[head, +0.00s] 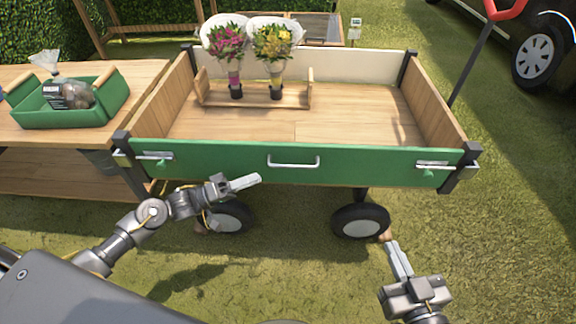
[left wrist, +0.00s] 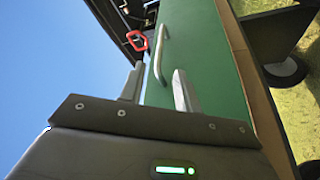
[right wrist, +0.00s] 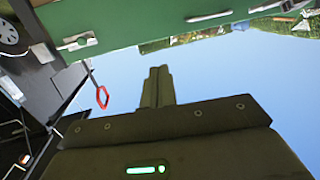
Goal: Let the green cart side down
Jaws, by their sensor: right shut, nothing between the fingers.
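The green cart side (head: 225,160) stands upright along the cart's near edge, with a silver handle (head: 293,163) in its middle. My left gripper (head: 252,181) is in front of the side, below and left of the handle. In the left wrist view its fingers (left wrist: 157,92) are apart and empty, pointing toward the handle (left wrist: 158,55). My right gripper (head: 394,247) is low, in front of the right wheel, shut and empty. The right wrist view shows its closed fingers (right wrist: 158,75) and the right latch (right wrist: 78,42).
In the cart, a wooden rack (head: 300,98) holds two wrapped bouquets. A bench (head: 50,135) with a green tray (head: 65,119) stands at the left. A cart wheel (head: 360,221) is near my right gripper. The grass in front is clear.

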